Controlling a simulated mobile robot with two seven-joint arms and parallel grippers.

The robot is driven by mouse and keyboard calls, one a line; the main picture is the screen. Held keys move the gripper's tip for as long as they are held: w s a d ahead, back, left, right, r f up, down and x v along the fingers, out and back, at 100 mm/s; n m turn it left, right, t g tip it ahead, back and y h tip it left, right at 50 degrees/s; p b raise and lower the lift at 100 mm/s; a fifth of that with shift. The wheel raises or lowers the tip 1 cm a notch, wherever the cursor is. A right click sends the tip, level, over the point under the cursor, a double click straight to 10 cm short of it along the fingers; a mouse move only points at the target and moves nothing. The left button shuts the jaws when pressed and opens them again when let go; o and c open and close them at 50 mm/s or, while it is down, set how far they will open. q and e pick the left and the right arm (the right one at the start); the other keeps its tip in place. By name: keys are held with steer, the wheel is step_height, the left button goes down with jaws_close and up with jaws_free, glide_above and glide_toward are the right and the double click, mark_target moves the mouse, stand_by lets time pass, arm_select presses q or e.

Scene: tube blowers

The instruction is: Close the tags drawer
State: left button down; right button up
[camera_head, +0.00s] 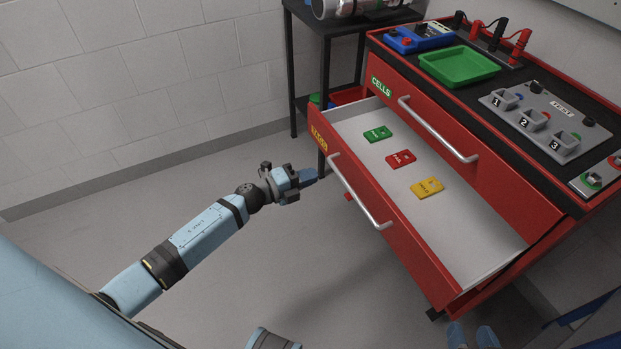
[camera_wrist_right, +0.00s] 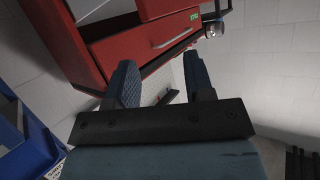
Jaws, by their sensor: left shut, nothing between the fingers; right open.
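The red tags drawer (camera_head: 425,262) is pulled well out of the cabinet, with a yellow label at its left end and a long silver handle (camera_head: 360,190) on its front. Inside lie a green tag (camera_head: 378,134), a red tag (camera_head: 400,159) and a yellow tag (camera_head: 427,188). My left gripper (camera_head: 314,175) is shut and empty, just left of the drawer front near the handle's upper end; contact is unclear. My right gripper (camera_head: 472,336) is open and empty at the bottom edge, below the drawer's near corner. Its spread fingers show in the right wrist view (camera_wrist_right: 162,85).
The cells drawer (camera_head: 460,130) above is shut. The cabinet top holds a green tray (camera_head: 459,66) and a grey numbered panel (camera_head: 540,120). A black rack (camera_head: 326,90) stands behind, left of the cabinet. Floor left of the drawer is clear.

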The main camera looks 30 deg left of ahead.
arm_select(q)
steer(key=b, duration=0.2)
glide_toward(358, 159)
steer(key=x, duration=0.5)
steer(key=shift+w+a+f, duration=0.15)
steer(key=shift+w+f, duration=0.1)
steer(key=shift+f, duration=0.1)
steer(key=shift+w+d+r, duration=0.1)
steer(key=shift+w+d, duration=0.2)
steer(key=shift+w, duration=0.05)
arm_select(e)
steer(key=shift+w+a+r+t+y, duration=0.25)
steer(key=shift+a+r+t, duration=0.1)
steer(key=shift+r, duration=0.2)
steer(key=shift+w+a+r+t+y, duration=0.2)
steer(key=shift+a+r+t, duration=0.1)
steer(key=shift+r, duration=0.3)
steer(key=shift+w+a+r+t+y, duration=0.25)
steer(key=shift+a+r+t, duration=0.1)
steer(key=shift+r, duration=0.2)
